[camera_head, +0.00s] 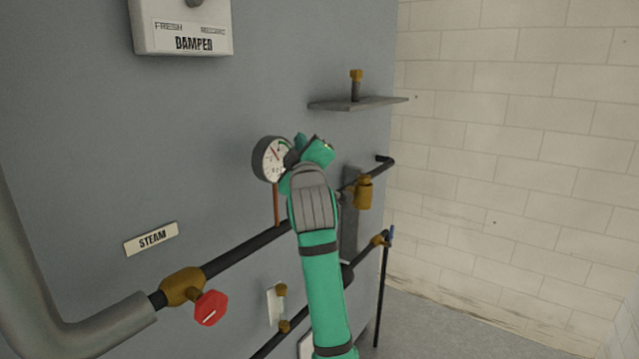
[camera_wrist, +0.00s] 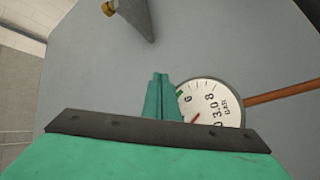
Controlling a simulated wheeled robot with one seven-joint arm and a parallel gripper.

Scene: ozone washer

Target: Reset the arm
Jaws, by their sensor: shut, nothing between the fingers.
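My gripper (camera_wrist: 158,80) shows in the wrist view as two green fingers pressed together, with nothing between them. In the head view my green and grey arm reaches up from the bottom middle, and my gripper end is near the round pressure gauge (camera_head: 271,159). The gauge also shows in the wrist view (camera_wrist: 214,104), just right of the fingers and partly hidden behind them. I cannot tell whether the fingers touch it. In the head view the arm hides parts of the pipes behind it.
A dark pipe (camera_head: 245,250) with a red-handled valve (camera_head: 209,308) runs along the grey panel. A small shelf (camera_head: 358,103) juts out above my gripper, and a brass fitting (camera_head: 364,192) is to its right. A damper box (camera_head: 183,30) is upper left. Open floor (camera_head: 450,325) lies at right.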

